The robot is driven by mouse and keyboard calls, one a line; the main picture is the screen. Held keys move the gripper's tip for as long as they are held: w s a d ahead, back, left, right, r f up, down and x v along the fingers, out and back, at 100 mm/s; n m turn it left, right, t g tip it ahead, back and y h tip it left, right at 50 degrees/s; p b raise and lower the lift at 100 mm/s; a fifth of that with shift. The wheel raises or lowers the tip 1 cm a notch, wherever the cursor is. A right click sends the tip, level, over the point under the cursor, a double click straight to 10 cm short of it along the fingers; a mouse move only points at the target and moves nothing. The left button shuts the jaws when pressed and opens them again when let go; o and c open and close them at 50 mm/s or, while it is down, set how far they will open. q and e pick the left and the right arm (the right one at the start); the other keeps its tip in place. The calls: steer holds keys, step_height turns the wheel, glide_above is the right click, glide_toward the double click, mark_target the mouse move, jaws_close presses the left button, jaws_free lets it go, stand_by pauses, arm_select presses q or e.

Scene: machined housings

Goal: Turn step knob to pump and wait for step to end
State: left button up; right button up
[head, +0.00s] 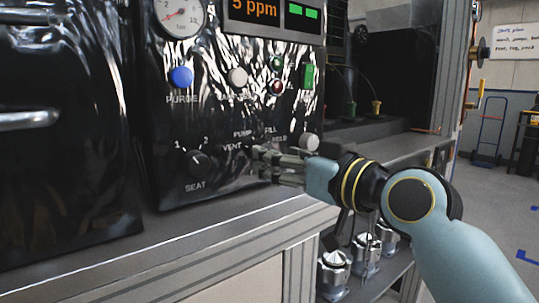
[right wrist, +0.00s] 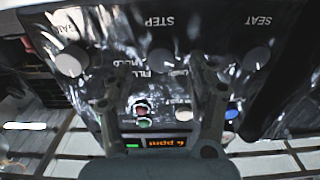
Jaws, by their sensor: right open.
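The black control panel (head: 222,184) stands in the head view with a step dial marked PUMP, FILL, VENT and HOLD. My right gripper (head: 262,161) comes in from the right in front of this dial and hides the step knob. In the right wrist view the panel is upside down, with the STEP label (right wrist: 160,22) between the gas and seat knobs. My right gripper (right wrist: 160,78) is open there, its two fingers apart on either side of the step dial. I cannot make out the knob's pointer or whether the fingers touch it. My left gripper is not in view.
The seat knob (head: 198,163) is left of the gripper and the gas knob (head: 310,142) is close on its right. Above are a blue purge button (head: 181,77), a white button (head: 237,76), a gauge (head: 180,17) and a display (head: 254,10) reading 5 ppm. A bench ledge (head: 215,220) runs below.

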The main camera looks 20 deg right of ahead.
mark_target(263, 144)
steer(key=shift+x, duration=1.65)
steer(key=shift+c, duration=0.3)
steer(key=c, duration=1.1)
steer(key=shift+r+m+p, duration=0.15)
steer(key=shift+m+p, duration=0.75)
steer(key=shift+p, duration=0.1)
steer(key=shift+m+p, duration=1)
steer(key=shift+m, duration=0.2)
steer(key=shift+m+p, duration=1.4)
steer(key=shift+m, duration=0.9)
